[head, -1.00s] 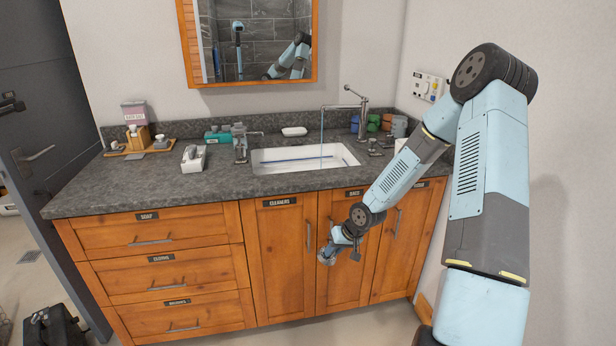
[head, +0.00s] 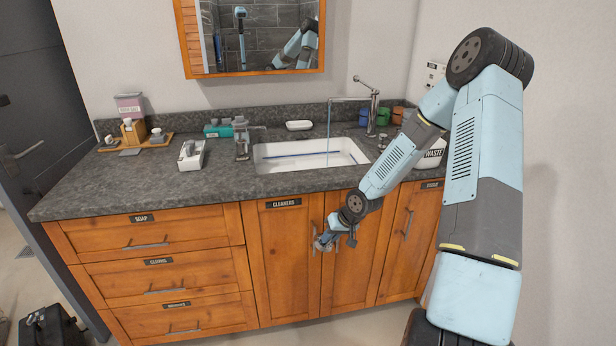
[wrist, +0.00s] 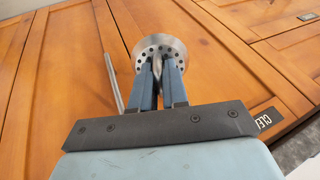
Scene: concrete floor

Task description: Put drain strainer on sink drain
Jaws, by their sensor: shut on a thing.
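The drain strainer (wrist: 163,48), a round metal disc with small holes around its rim, is held between the two fingers of my gripper (wrist: 160,82) in the wrist view. In the head view my gripper (head: 323,241) is in front of the orange cabinet doors, below the counter's front edge, and the strainer is too small there to make out well. The white sink (head: 310,155) is set in the grey counter, above and behind the gripper. The sink drain cannot be made out. Water runs from the faucet (head: 372,105) into the sink.
The counter (head: 110,190) holds a soap dispenser (head: 241,139) and a white box (head: 192,155) left of the sink. A white waste container (head: 432,152) stands at the right, behind my arm. Cabinet handles (head: 408,225) stick out near the gripper.

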